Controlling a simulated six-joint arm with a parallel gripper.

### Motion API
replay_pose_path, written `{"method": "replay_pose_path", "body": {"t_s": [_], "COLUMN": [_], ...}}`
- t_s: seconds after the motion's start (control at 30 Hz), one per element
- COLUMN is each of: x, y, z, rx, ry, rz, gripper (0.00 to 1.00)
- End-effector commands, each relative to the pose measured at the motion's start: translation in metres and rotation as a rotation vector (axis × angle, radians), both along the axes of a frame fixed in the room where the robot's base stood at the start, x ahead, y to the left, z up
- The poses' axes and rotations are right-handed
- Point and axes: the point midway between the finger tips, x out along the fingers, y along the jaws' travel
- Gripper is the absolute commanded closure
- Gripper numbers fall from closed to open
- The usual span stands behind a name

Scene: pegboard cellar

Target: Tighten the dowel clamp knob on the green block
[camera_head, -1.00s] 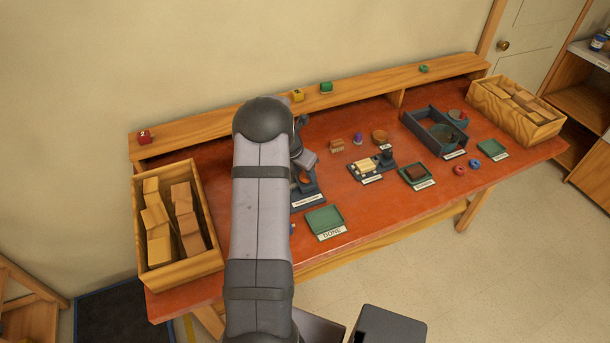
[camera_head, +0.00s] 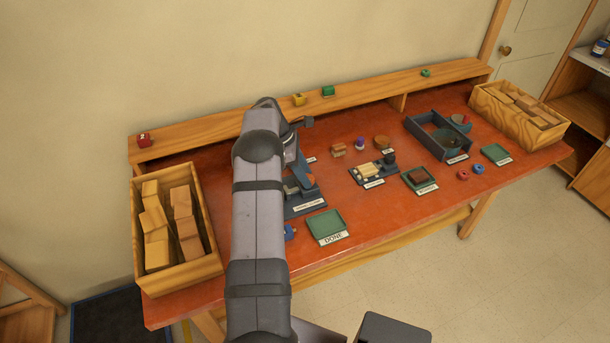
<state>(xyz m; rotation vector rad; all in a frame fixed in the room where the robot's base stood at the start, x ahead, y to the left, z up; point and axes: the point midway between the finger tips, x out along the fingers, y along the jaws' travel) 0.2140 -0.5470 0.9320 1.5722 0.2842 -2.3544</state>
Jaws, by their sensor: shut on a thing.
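The dark blue fixture (camera_head: 305,209) with a white label stands on the red bench, just right of my arm. Its label is too small to read. My wrist shows above and behind it, close to its upper part. My fingertips cannot be made out among the dark parts there, so neither their hold nor any contact with a knob can be told. No green block can be made out at this fixture. A green block (camera_head: 328,91) sits on the back ledge, and a smaller green one (camera_head: 426,73) sits farther right.
An open crate of wooden blocks (camera_head: 217,266) stands at the left end, another (camera_head: 556,134) at the right. A green DONE tray (camera_head: 326,224) lies in front of the fixture. A labelled stand (camera_head: 373,184) and a blue open box (camera_head: 462,155) stand farther right.

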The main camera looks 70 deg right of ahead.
Motion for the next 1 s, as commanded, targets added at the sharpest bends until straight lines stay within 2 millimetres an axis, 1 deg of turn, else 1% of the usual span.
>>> {"method": "replay_pose_path", "body": {"t_s": [0.2,0.4,0.63,1.0], "x": [0.0000,-0.0001,-0.0003,-0.0004], "y": [-0.0021,-0.0026,-0.0025,-0.0024], "z": [-0.0005,-0.0001,0.0001,0.0004], "rx": [-0.003,-0.003,-0.001,0.000], "ry": [-0.001,-0.001,0.000,0.000], "rz": [-0.136,-0.216,-0.267,-0.279], "gripper": [0.89,0.89,0.89,0.89]}}
